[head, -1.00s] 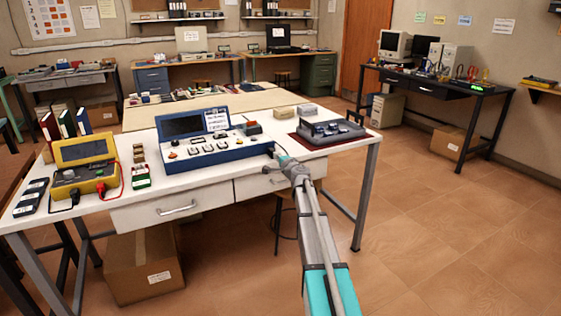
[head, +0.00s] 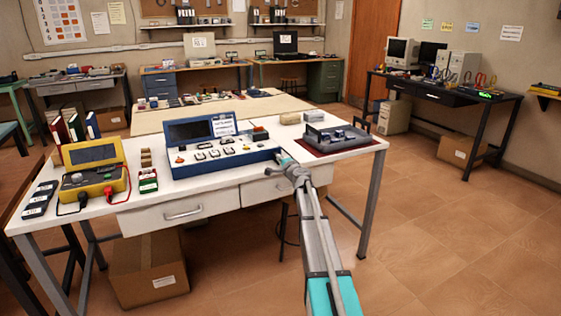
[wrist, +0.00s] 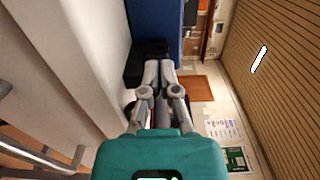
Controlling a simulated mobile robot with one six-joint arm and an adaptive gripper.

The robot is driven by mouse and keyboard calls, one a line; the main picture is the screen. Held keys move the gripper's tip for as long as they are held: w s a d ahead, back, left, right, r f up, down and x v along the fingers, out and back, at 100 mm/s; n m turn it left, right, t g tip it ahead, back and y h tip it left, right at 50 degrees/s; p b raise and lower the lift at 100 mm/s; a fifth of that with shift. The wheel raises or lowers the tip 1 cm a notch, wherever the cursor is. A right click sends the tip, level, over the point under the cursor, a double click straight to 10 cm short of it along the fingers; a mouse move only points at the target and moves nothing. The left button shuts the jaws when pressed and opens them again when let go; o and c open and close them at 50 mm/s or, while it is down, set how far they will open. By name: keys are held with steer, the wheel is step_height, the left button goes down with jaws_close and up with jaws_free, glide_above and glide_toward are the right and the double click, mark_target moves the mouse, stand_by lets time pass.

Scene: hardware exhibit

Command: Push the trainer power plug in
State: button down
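The trainer (head: 225,160) is a blue case with an open lid, a screen and a white panel of controls, on the white table. Its blue side fills the top of the wrist view (wrist: 158,18). The black power plug (wrist: 152,47) is at that side, just ahead of my fingertips; how deep it sits is hidden. My gripper (wrist: 159,68) has its two grey fingers close together, tips at the plug with no clear gap. In the head view my gripper (head: 281,157) is at the trainer's right front corner, and the plug is largely hidden there.
A grey tray (head: 322,141) on a dark red mat stands right of the trainer. A yellow meter (head: 92,180) with leads is at the left. Drawers (head: 180,212) sit under the tabletop edge. A dark cable hangs below the table edge.

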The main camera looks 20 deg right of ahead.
steer(key=shift+w, duration=0.15)
steer(key=s, duration=0.8)
steer(key=shift+s+d, duration=0.15)
stand_by(0.3)
stand_by(0.4)
steer(key=s+a+f+n+g+y, duration=0.2)
steer(key=s+a+f+n+g, duration=0.15)
steer(key=a, duration=0.45)
steer(key=s+a+f+n+g+y, duration=0.25)
steer(key=s+a+n, duration=0.2)
steer(key=a, duration=0.35)
steer(key=s+a+f+n+g+y, duration=0.2)
steer(key=s+a+f+n, duration=0.2)
steer(key=a, duration=0.3)
steer(key=s+a+f+n+g+h, duration=0.3)
steer(key=s+f+g, duration=0.15)
steer(key=s, duration=0.65)
steer(key=s+a+f+n+g+h, duration=0.25)
steer(key=s+f+g, duration=0.2)
steer(key=s, duration=0.55)
steer(key=s+r+g+h+p, duration=0.1)
steer(key=s+r+p, duration=0.2)
steer(key=r+p, duration=2.4)
steer(key=shift+d+r+h, duration=0.2)
steer(key=shift+d+h, duration=0.1)
steer(key=shift+d, duration=0.1)
